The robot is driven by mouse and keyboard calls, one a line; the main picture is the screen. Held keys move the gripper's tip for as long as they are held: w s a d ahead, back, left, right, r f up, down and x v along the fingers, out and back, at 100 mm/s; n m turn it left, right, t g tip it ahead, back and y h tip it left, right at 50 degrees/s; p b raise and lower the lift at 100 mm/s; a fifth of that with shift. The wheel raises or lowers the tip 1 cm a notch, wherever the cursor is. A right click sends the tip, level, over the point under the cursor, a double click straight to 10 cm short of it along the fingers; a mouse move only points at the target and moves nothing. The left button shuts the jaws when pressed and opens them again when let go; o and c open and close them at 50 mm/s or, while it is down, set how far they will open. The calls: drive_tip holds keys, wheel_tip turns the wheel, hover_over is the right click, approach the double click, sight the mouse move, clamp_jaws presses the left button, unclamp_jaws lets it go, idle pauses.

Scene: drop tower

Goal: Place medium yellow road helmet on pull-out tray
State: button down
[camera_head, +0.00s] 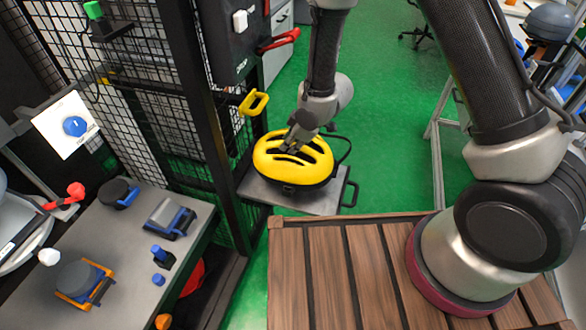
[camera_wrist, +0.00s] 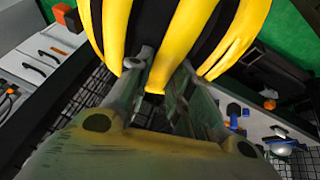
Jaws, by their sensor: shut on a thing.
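The yellow road helmet (camera_head: 277,162) with black vents is in the middle of the head view, over the grey pull-out tray (camera_head: 318,200). The tray juts out from the dark mesh tower and has a black handle at its right end. My gripper (camera_head: 293,146) is shut on the helmet from above. In the wrist view the fingers (camera_wrist: 160,88) grip a yellow rib of the helmet (camera_wrist: 191,38). The helmet looks upright and very close to the tray. I cannot tell whether its underside touches it. The helmet hides much of the tray.
The mesh tower frame (camera_head: 213,130) stands just left of the tray. A yellow handle (camera_head: 254,103) and a red handle (camera_head: 278,40) stick out above. A grey bench (camera_head: 130,228) at left holds several small parts. A slatted wooden deck (camera_head: 345,275) lies in front.

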wheel_tip(320, 180, down, 7)
drive_tip(key=shift+f, duration=0.1)
idle(0.4)
drive_tip(key=c, duration=1.3)
unclamp_jaws()
drive_tip(key=shift+f, duration=0.15)
drive_tip(key=shift+d+r, duration=0.15)
drive_tip(key=shift+r, duration=0.3)
drive_tip(key=v, duration=1.1)
drive_tip(key=shift+s+r, duration=0.15)
drive_tip(key=shift+r, duration=0.05)
